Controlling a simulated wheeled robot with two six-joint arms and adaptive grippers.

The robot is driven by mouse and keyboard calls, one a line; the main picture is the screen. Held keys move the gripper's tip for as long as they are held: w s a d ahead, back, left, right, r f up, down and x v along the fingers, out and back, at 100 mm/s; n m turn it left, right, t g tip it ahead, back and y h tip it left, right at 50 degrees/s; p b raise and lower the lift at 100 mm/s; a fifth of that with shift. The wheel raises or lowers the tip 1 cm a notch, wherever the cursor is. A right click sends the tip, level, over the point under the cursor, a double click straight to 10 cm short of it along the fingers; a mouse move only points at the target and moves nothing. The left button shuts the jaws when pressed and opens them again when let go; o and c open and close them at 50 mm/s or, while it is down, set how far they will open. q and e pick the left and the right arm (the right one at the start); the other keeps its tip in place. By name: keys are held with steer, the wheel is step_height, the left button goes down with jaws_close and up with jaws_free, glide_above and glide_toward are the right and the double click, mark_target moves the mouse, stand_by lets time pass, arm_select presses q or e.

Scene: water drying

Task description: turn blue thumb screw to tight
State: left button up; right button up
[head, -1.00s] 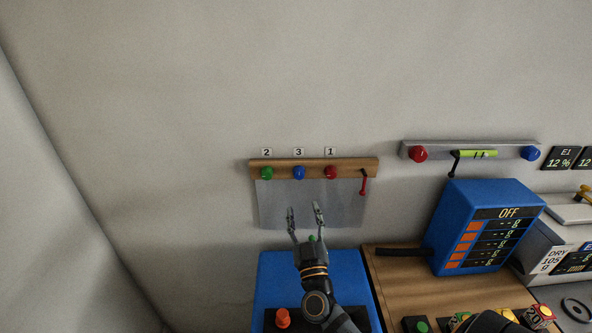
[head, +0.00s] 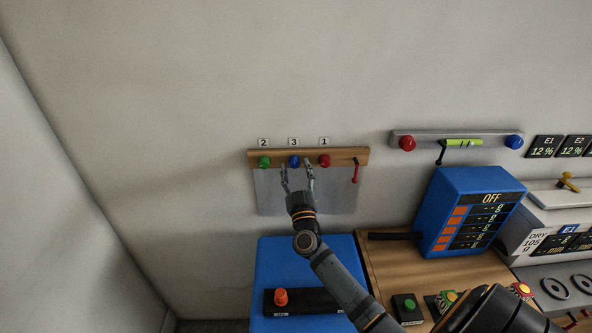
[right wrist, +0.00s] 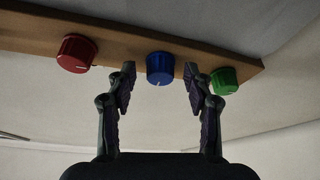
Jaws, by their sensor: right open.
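The blue thumb screw (head: 294,162) is the middle knob on a wooden rail on the wall, under the label 3. In the right wrist view the blue thumb screw (right wrist: 160,68) shows between the two fingertips, with a pale mark on its lower face. My right gripper (head: 297,171) is open and empty just below and in front of it. In the right wrist view there is a gap between each finger and the screw. My left gripper is not in view.
On the wooden rail (head: 340,156), a green knob (head: 264,162) and a red knob (head: 324,160) flank the blue one closely. A red lever (head: 355,172) hangs at the right end. A blue box (head: 300,265) stands below.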

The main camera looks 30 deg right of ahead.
steer(key=shift+c, duration=1.2)
steer(key=c, duration=0.5)
steer(key=shift+c, duration=1.1)
jaws_close()
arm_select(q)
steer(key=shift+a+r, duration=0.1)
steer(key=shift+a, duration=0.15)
arm_select(e)
steer(key=shift+m, duration=0.3)
